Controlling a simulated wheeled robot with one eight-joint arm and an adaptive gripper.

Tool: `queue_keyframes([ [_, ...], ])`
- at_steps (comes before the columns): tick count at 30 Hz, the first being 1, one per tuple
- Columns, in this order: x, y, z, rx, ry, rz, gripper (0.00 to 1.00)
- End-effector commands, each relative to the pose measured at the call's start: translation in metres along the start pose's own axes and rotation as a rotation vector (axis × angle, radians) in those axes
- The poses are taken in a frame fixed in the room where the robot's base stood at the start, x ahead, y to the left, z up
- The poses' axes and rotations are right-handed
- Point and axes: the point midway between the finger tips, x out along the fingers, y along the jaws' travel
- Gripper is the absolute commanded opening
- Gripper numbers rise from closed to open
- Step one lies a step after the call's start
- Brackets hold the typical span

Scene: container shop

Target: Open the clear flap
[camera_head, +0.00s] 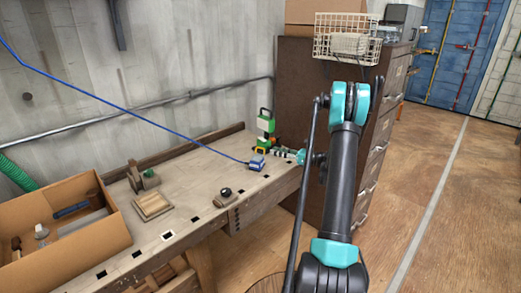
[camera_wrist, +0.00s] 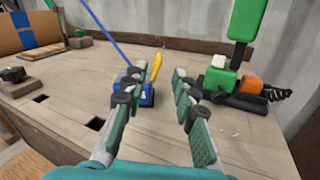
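I cannot make out a clear flap for certain in either view. My gripper (camera_wrist: 156,82) is open and empty above the workbench, and its two fingers are apart. In the head view the gripper (camera_head: 284,153) is small, at the right end of the bench. A small blue block (camera_wrist: 147,97) with a yellow part (camera_wrist: 156,66) and a blue cord stands beyond the fingers, partly hidden by the left one. In the head view the blue block (camera_head: 256,163) is just left of the gripper. A small dark-domed device (camera_head: 225,193) sits near the bench's front edge.
A green, black and orange tool (camera_wrist: 228,80) stands to the right of the fingers. A wooden block (camera_head: 153,205) and an open cardboard box (camera_head: 108,228) are farther left on the workbench (camera_head: 195,180). A brown drawer cabinet (camera_head: 315,85) stands behind my arm.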

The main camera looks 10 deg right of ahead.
Motion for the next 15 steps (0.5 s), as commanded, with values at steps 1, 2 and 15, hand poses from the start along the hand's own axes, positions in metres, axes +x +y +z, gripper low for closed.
queue_keyframes([
  [1, 0.011, 0.001, 0.0, 0.0, 0.001, 0.004, 0.28],
  [2, 0.017, 0.001, 0.0, 0.0, 0.001, 0.003, 0.28],
  [15, 0.081, 0.001, 0.0, -0.001, 0.001, 0.001, 0.28],
])
